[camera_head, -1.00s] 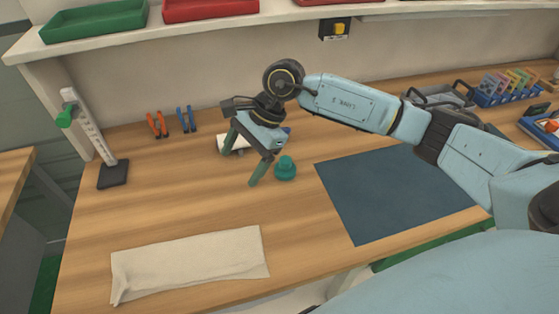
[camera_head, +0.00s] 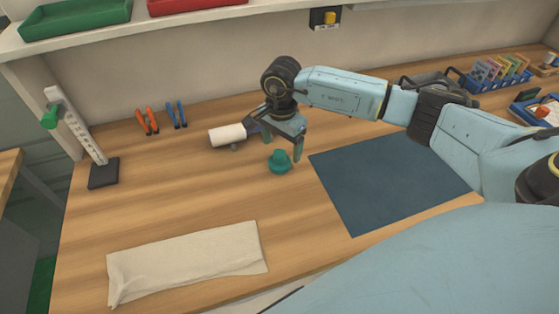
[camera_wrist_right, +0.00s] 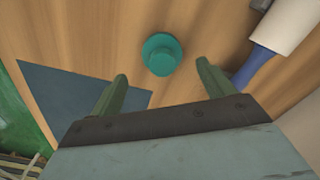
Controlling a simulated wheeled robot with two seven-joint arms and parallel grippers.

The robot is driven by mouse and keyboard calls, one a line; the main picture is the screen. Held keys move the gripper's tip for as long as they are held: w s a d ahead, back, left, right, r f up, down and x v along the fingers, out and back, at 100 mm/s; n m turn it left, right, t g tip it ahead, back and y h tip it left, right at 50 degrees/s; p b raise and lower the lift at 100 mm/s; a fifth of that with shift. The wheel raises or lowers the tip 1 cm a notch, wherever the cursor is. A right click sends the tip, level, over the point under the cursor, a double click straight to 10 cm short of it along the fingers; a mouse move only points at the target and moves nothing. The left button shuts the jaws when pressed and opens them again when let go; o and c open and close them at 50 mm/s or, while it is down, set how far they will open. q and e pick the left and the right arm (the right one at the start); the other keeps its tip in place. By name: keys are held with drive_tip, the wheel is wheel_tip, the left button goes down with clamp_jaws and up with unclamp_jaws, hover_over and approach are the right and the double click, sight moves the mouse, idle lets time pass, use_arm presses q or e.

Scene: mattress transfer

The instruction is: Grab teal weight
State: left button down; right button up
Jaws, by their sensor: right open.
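The teal weight (camera_head: 279,162) is a round, stepped piece with a knob on top, upright on the wooden table just left of the dark blue mat. It also shows in the right wrist view (camera_wrist_right: 161,54), ahead of the fingertips and roughly midway between them. My right gripper (camera_head: 286,149) is above and behind the weight in the head view, its fingers pointing down. In the right wrist view my right gripper (camera_wrist_right: 161,82) is open and empty, its green fingers apart and not around the weight. My left gripper is not in view.
A white roller (camera_head: 227,134) with a blue handle (camera_wrist_right: 254,67) lies close to my right gripper. The dark blue mat (camera_head: 390,185) is to the right, a folded cream cloth (camera_head: 188,262) at front left. Pliers (camera_head: 148,119) and a post stand (camera_head: 103,173) are farther left.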

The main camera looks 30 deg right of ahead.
sight(279, 153)
drive_tip(key=f, duration=0.4)
drive_tip(key=shift+w+a+f, duration=0.15)
drive_tip(key=shift+a+f, duration=0.05)
drive_tip(key=shift+f, duration=0.15)
drive_tip(key=shift+r, duration=0.1)
drive_tip(key=c, duration=1.4)
